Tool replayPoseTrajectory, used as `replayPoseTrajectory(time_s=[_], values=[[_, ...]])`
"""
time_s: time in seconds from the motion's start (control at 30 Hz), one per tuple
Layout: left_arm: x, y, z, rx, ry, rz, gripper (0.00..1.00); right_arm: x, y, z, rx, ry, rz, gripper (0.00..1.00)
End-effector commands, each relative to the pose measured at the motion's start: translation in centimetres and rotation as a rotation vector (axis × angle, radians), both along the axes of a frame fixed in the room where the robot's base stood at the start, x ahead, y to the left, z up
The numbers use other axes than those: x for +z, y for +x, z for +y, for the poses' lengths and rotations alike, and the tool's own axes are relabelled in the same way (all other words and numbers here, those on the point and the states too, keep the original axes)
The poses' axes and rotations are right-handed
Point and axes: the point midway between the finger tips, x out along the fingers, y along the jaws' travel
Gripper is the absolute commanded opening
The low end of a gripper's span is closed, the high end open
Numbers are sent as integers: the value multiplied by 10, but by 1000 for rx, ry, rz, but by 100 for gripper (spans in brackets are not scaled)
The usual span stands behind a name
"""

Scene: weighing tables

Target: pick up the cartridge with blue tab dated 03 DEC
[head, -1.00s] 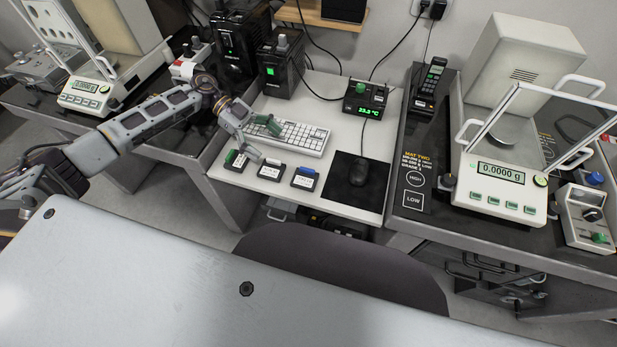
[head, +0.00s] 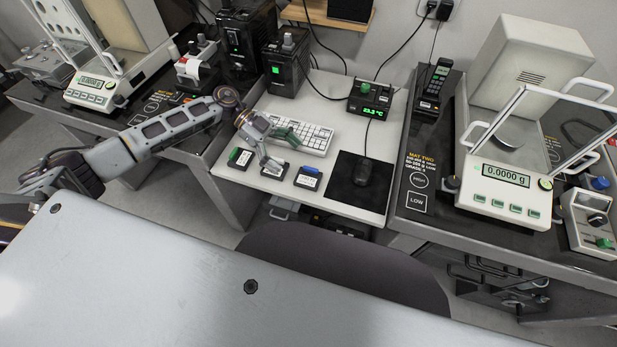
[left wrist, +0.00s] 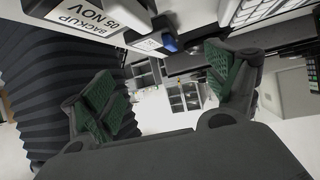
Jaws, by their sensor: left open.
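Three dark cartridges lie in a row on the white desk in the head view: one with a green tab (head: 240,157), one with a pale tab (head: 272,171), and the blue-tab cartridge (head: 308,178) at the right end. Its date is too small to read. My left gripper (head: 276,151) is open and empty above the pale-tab cartridge, left of the blue one, partly covering the pale tab. In the left wrist view the open jaws (left wrist: 168,78) show green pads. Beyond them are a cartridge labelled BACKUP 05 NOV (left wrist: 88,20) and a blue tab (left wrist: 168,42). My right gripper is out of view.
A white keyboard (head: 315,138) lies just behind the cartridges. A chair (head: 335,262) stands in front of the desk. Balances stand on dark tables at both sides.

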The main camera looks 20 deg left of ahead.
Motion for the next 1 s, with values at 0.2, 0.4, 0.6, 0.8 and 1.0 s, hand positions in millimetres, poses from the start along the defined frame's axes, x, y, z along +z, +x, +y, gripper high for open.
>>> replayPoseTrajectory(time_s=[0.2, 0.4, 0.6, 0.8, 1.0], values=[[-10, -4, -18, 0, -1, -1, 87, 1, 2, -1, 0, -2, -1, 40], [-12, -5, -21, 1, 1, -1, 87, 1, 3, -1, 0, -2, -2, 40], [-12, -5, -21, 1, 0, 0, 87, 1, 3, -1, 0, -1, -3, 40], [-17, -8, -28, 0, -1, 0, 87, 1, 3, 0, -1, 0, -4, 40], [-29, -14, -45, -1, -2, 1, 87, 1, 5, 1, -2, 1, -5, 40]])
